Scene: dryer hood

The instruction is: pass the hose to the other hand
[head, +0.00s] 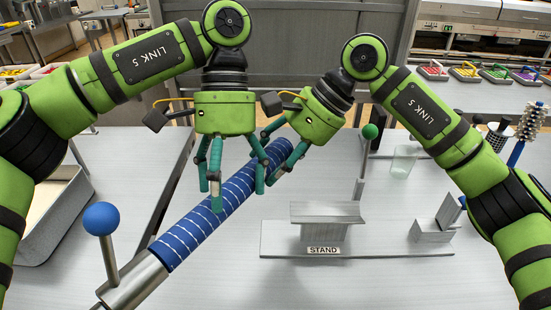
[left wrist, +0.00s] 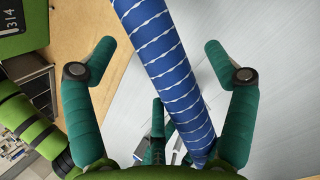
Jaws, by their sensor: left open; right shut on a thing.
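The hose (head: 212,205) is blue with white spiral lines and runs slanting from lower left to upper right. Its lower-left end meets a grey metal pipe (head: 140,281). My right gripper (head: 276,168) is shut on the hose near its upper-right end, and its fingers are partly hidden. My left gripper (head: 236,196) is open, over the middle of the hose, just left of the right gripper. In the left wrist view the hose (left wrist: 168,65) passes between the spread fingers of my left gripper (left wrist: 160,62). Whether they touch it cannot be told.
A blue ball on a grey post (head: 101,219) stands at the pipe. A grey block marked STAND (head: 325,238) is on the table at centre right, with a green ball on a rod (head: 370,131) behind it. A clear cup (head: 404,160) stands farther back. A grey tray (head: 75,212) is at left.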

